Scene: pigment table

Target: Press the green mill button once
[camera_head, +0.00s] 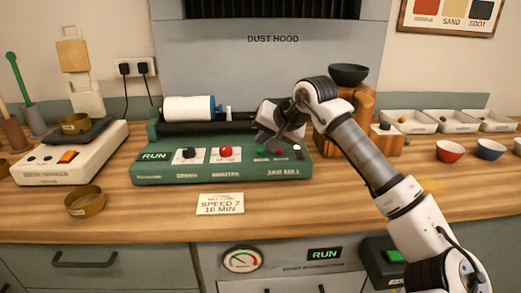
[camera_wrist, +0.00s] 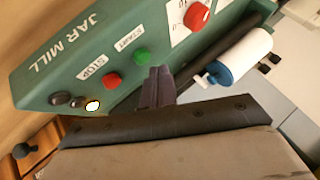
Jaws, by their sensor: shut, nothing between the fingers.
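The green jar mill (camera_head: 222,174) stands on the wooden bench, and its labelled front panel (camera_wrist: 70,62) fills much of the wrist view. The green button (camera_wrist: 141,55) is beside the START label. The red button (camera_wrist: 112,80) is beside the STOP label. In the head view the green button (camera_head: 262,153) shows small and dark below my gripper. My gripper (camera_head: 263,137) is shut and empty, above the right half of the panel. In the wrist view its fingertips (camera_wrist: 158,72) lie just beside the green button. I cannot tell whether they touch it.
A white jar (camera_head: 188,109) with a blue end lies on the mill's rollers. A red knob (camera_head: 225,151) is on the panel, and a pale lamp (camera_wrist: 92,106) looks lit. A wooden stand with a dark bowl (camera_head: 348,74) is close behind my arm. A card (camera_head: 220,204) lies in front.

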